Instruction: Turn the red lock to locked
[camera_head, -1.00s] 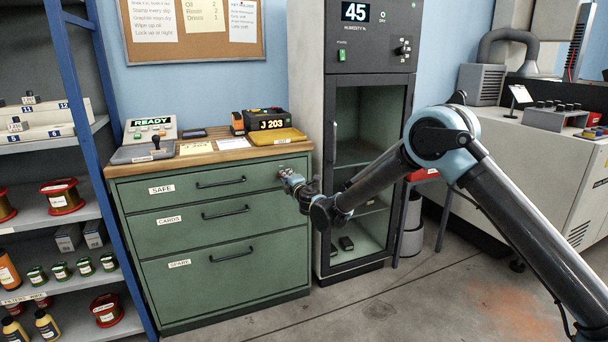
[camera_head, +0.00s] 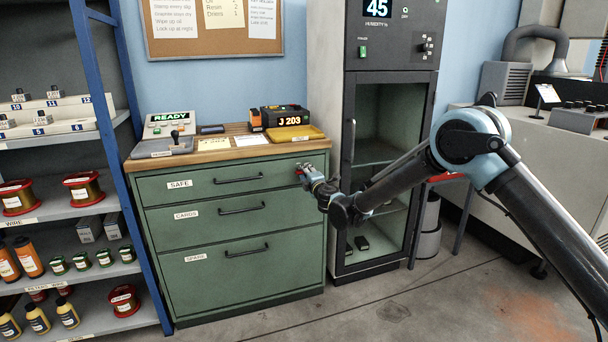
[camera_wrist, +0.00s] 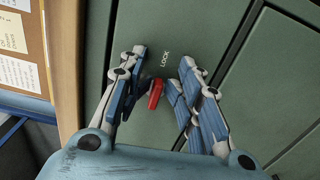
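The red lock (camera_wrist: 156,93) is a small red handle on the green drawer front, beside the word LOCK, in the wrist view. It sits between the fingers of my gripper (camera_wrist: 160,95), nearer the left finger, with a gap on the right side. The fingers are apart. In the head view my gripper (camera_head: 304,174) is at the upper right corner of the green cabinet (camera_head: 190,232), at the height of the SAFE drawer (camera_head: 205,183). A bit of red shows at its tip there. I cannot tell whether the left finger touches the lock.
A tall glass-door cabinet (camera_head: 383,160) stands close on the right. Shelves with spools and bottles are at the left. The floor in front is clear.

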